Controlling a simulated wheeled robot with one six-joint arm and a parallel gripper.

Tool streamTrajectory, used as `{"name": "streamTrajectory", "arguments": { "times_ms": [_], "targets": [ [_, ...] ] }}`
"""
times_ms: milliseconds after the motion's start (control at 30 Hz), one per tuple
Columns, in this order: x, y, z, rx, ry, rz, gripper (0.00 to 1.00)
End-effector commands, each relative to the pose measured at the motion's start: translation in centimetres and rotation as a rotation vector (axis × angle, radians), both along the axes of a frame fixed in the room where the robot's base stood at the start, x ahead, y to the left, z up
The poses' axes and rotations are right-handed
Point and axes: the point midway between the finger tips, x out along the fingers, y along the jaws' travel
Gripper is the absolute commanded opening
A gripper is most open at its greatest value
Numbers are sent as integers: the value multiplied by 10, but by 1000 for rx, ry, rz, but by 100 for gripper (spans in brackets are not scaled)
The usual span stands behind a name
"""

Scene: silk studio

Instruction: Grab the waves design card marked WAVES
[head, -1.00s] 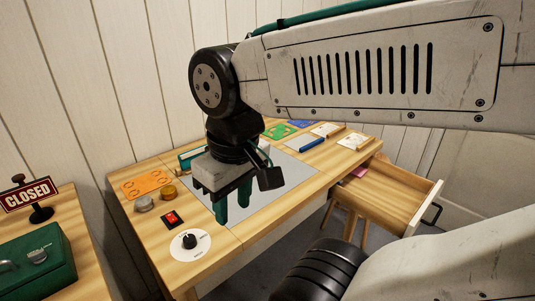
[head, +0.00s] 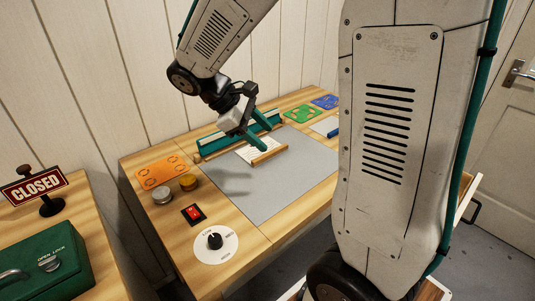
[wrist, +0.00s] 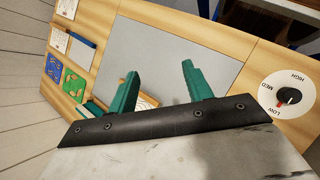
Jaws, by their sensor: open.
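A white patterned card (head: 263,152) with a wooden edge strip lies near the back of the grey mat, in front of the long green-and-wood holder. Its marking is too small to read, so I cannot tell if it is the WAVES card. My gripper (head: 262,130) is open just above this card, its green fingers pointing down. In the wrist view the fingers (wrist: 160,87) are apart with grey mat between them.
The green-and-wood holder (head: 213,143) stands behind the card. Green (head: 302,114) and blue (head: 324,102) plates lie at the far end, by a blue-edged white card (head: 326,126). An orange plate (head: 160,172), round tins, red switch (head: 193,213) and dial (head: 215,243) lie left. The mat's front (head: 255,195) is clear.

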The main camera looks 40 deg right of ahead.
Motion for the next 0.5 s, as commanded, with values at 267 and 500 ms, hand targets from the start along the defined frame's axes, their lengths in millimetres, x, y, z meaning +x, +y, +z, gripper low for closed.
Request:
{"name": "streamTrajectory", "arguments": {
  "times_ms": [267,500],
  "targets": [
    [84,-18,-75,-176,319,262,50],
    [122,-23,-124,-262,484,401,50]
  ]
}}
